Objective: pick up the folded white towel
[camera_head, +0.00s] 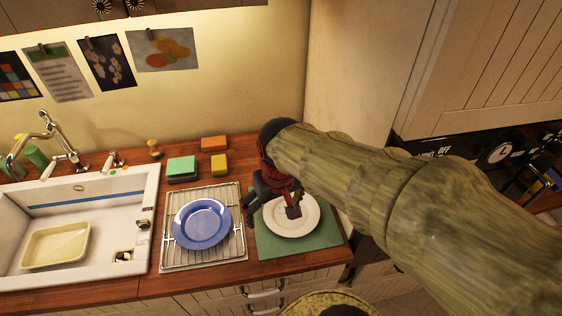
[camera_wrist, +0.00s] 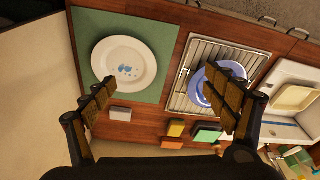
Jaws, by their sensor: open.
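My gripper (camera_head: 270,208) is open and empty above the counter, by the white plate's left side in the head view. Its two fingers stand wide apart in the wrist view (camera_wrist: 162,98). A small pale, flat-topped block (camera_wrist: 120,113) lies on the wood beside the green mat, near the left finger in the wrist view. It may be the folded white towel, but it is too small to be sure. In the head view no towel shows; my arm covers that part of the counter.
A white plate (camera_head: 285,226) sits on a green mat (camera_head: 315,241). A blue plate (camera_head: 201,223) rests on a wire rack (camera_head: 175,258). Green (camera_head: 181,166), yellow (camera_head: 219,162) and orange (camera_head: 214,143) sponges lie behind. The sink (camera_head: 110,225) holds a cream basin (camera_head: 55,246). The wall is close behind.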

